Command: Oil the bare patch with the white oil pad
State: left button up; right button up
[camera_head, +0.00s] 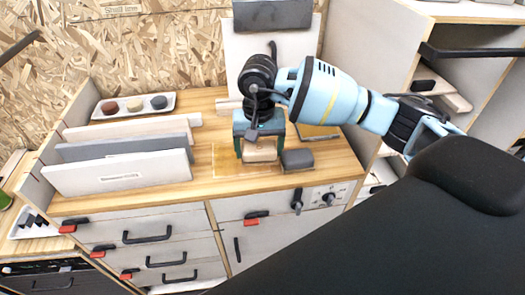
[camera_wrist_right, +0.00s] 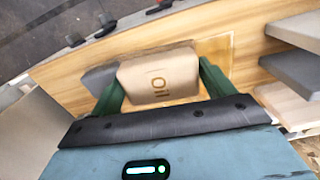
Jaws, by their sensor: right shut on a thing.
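My right gripper (camera_head: 259,138) points down over the wooden worktop and is shut on a pale cream pad (camera_head: 260,154). In the right wrist view the pad (camera_wrist_right: 160,76) shows a brown mark on its face and sits between the green fingers of the gripper (camera_wrist_right: 160,88). A square, yellowish patch (camera_head: 226,162) of the worktop lies under and left of the pad. It also shows in the wrist view (camera_wrist_right: 217,50), partly hidden by the pad. I cannot tell whether the pad touches the wood. My left gripper is not in view.
A dark grey block (camera_head: 297,159) lies close to the pad's right. White and grey boards (camera_head: 118,173) stand at the left. A white tray (camera_head: 134,106) with three round pieces is behind them. Drawers (camera_head: 146,237) with black handles and knobs (camera_head: 328,198) are along the front.

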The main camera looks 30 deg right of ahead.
jog(key=shift+w+r, duration=0.1)
jog(key=shift+r, duration=0.6)
